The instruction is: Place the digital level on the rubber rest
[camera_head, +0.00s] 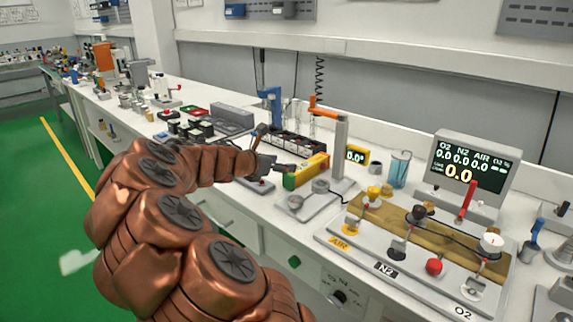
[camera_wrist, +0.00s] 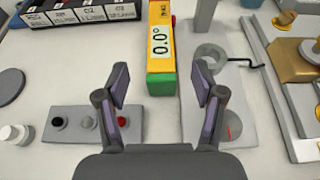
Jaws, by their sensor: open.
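The digital level is a yellow bar with a green end and a 0.0° display. It lies left of the grey stand in the head view (camera_head: 312,170), and its near end shows between my fingertips in the wrist view (camera_wrist: 162,65). My gripper (camera_head: 272,166) is open, with its jaws (camera_wrist: 160,84) apart on either side of the level's green end; no contact is visible. A dark grey flat disc (camera_wrist: 10,85) lies at the left of the wrist view; I cannot tell if it is the rubber rest.
A grey stand with an orange-topped post (camera_head: 338,145) is close on the right. A small box with coloured knobs (camera_wrist: 88,124) lies left of the level. The gas panel (camera_head: 400,245) and monitor (camera_head: 465,165) are further right. Labelled dark boxes (camera_wrist: 80,14) stand behind.

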